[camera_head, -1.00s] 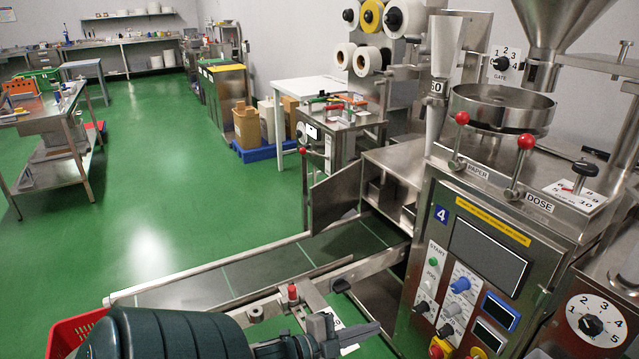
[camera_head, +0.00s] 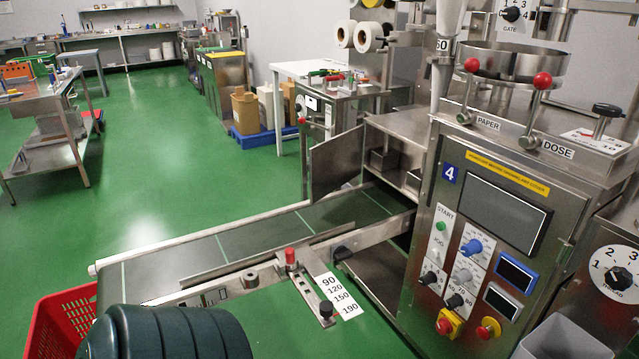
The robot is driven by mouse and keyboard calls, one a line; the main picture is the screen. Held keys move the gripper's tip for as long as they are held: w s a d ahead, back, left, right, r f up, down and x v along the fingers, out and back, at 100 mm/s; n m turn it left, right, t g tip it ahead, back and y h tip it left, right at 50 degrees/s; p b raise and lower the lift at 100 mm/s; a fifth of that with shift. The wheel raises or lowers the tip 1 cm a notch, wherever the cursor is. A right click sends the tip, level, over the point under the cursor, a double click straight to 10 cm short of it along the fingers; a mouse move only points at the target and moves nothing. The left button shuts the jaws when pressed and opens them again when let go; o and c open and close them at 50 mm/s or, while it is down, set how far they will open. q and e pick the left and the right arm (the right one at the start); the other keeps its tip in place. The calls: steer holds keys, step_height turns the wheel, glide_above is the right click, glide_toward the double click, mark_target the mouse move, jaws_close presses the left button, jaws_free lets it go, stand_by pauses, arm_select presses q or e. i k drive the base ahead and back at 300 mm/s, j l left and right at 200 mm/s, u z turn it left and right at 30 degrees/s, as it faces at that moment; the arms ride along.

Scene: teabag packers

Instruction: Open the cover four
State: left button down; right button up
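The machine marked with a blue 4 plate (camera_head: 450,174) stands at the right. A yellow label (camera_head: 507,174) with text about covers runs above its dark screen (camera_head: 492,213). A flat metal panel (camera_head: 336,165) stands upright at the machine's left side, angled out beside an open bay (camera_head: 395,160) with metal parts inside. I cannot tell for sure that this panel is cover four. A dark green rounded link of my arm shows at the bottom left. Neither of my grippers is in view.
A conveyor (camera_head: 250,240) runs left from the machine. A red-knobbed post (camera_head: 291,258) and a number scale (camera_head: 338,296) are at its front. A red crate (camera_head: 62,315) sits bottom left, a grey bin (camera_head: 563,340) bottom right. Green floor is open at left.

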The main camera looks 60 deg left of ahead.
mark_target(337, 161)
steer(key=i+j+u, duration=0.1)
steer(key=j+u, duration=0.3)
steer(key=i+j+u, duration=0.15)
steer(key=u, duration=0.2)
steer(key=i+j+u, duration=0.2)
steer(key=u, duration=0.2)
